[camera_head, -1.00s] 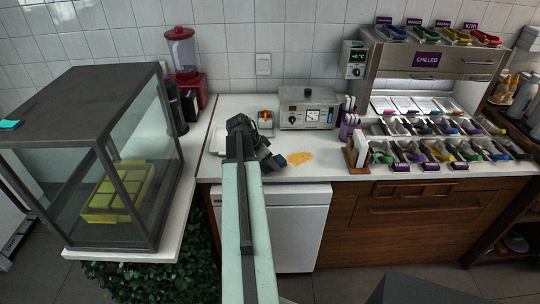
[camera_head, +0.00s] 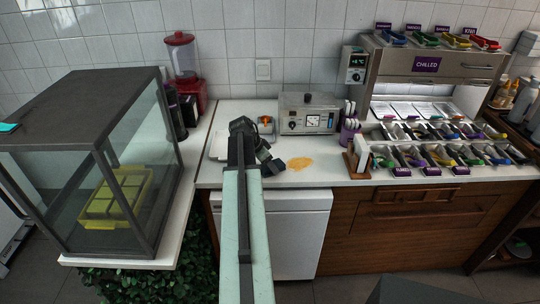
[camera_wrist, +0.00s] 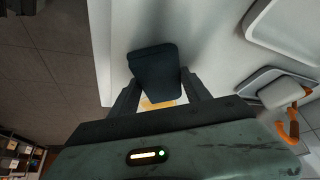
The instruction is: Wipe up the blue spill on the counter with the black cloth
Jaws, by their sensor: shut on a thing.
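The spill (camera_head: 303,163) is orange-yellow, not blue, and lies on the white counter near its front edge. My gripper (camera_head: 268,163) is just left of it. In the wrist view my gripper (camera_wrist: 160,88) is shut on the dark, near-black cloth (camera_wrist: 152,66), which looks like a stiff rounded pad between the two fingers. Part of the spill (camera_wrist: 157,104) shows behind the cloth, between the fingers. I cannot tell whether the cloth touches the counter.
A steel appliance (camera_head: 307,113) stands behind the spill, with a purple holder (camera_head: 349,130) to its right. A glass case (camera_head: 90,165) and a red blender (camera_head: 184,65) are at the left. Topping bins (camera_head: 440,155) fill the right.

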